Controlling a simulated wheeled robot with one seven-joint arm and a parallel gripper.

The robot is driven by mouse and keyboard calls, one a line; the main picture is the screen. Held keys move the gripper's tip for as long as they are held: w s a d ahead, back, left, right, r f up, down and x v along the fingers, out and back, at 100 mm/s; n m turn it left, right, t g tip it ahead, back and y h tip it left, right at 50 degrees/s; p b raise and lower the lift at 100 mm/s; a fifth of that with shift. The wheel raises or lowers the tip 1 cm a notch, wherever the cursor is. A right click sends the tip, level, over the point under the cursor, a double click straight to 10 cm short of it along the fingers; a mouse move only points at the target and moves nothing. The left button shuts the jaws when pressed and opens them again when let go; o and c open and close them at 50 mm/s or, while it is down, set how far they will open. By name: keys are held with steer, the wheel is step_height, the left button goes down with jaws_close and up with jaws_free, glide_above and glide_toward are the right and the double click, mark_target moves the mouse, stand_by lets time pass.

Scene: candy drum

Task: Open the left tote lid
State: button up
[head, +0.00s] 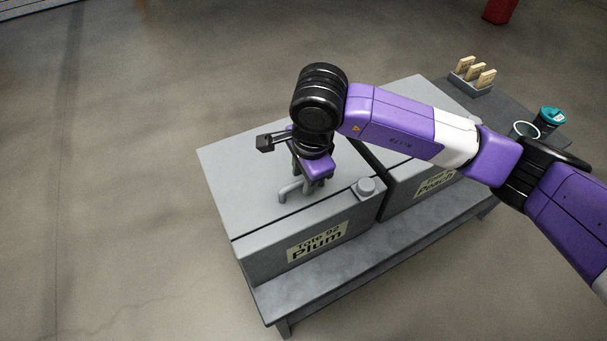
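The left tote (265,262) is a grey box labelled "Tote 92 Plum" on a low dark table. Its flat grey lid (235,165) lies over the top and looks shut, with a thin dark seam along the front. A light grey handle (286,190) stands on the lid near the front edge. My gripper (310,187) points down at the handle, its fingers right at or beside it. The purple wrist hides part of the fingers and handle, so I cannot tell whether they grip it.
A second grey tote (405,205) labelled "Peach" stands to the right, partly under my arm. A rack of wooden blocks (470,84), a teal-lidded cup (549,120) and another cup (522,132) are at the table's right end. The floor on the left is clear.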

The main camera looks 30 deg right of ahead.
jaws_close()
stand_by(1.3)
